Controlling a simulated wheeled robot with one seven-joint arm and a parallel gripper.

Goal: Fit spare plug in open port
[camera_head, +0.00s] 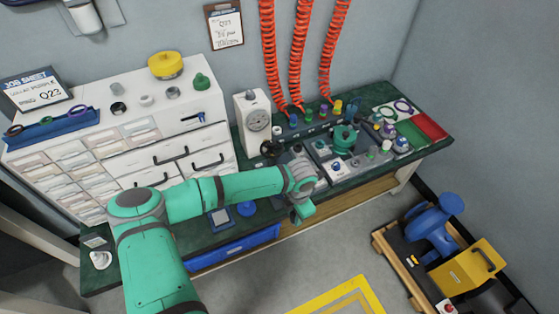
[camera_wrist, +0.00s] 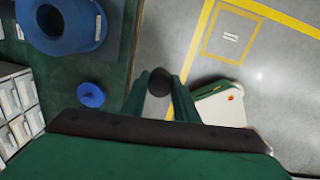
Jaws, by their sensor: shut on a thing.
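My gripper (camera_head: 303,212) is out by the front edge of the workbench. In the wrist view my gripper (camera_wrist: 160,98) is shut on a dark round plug (camera_wrist: 160,80), with floor and the bench edge behind it. The plug is too small to make out in the head view. A test fixture with a green valve body (camera_head: 343,138) stands on the bench, beyond my gripper and to the right. Several small coloured fittings surround it. I cannot tell which port is open at this size.
Red coiled hoses (camera_head: 297,60) hang behind the fixture. A red tray (camera_head: 430,126) is at the right end.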

